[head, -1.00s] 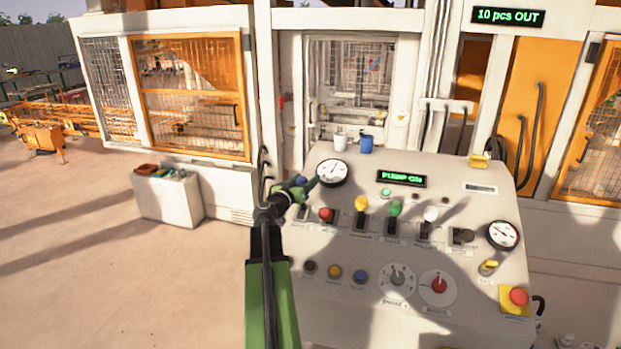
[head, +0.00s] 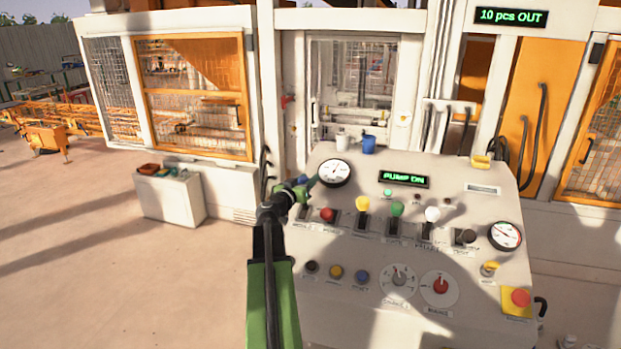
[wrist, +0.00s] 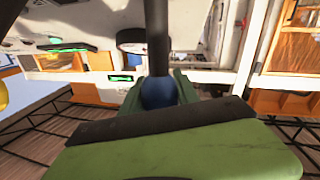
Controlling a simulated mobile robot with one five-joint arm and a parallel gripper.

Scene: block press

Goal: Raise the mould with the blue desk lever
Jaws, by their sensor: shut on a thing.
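The blue desk lever's knob (head: 303,180) is at the left end of the desk's lever row in the head view, mostly hidden by my gripper (head: 304,187). In the wrist view the blue knob (wrist: 158,94) sits between the green fingers of my gripper (wrist: 160,92), with a dark shaft running from it. My gripper is shut on this knob. The mould cannot be made out clearly behind the mesh window (head: 355,85) of the press.
Red (head: 327,214), yellow (head: 362,203), green (head: 397,208) and white (head: 432,214) levers stand to the right on the desk (head: 480,210). A gauge (head: 334,173) is close beside my gripper. A white cup and a blue cup (head: 368,144) stand behind the desk's top edge.

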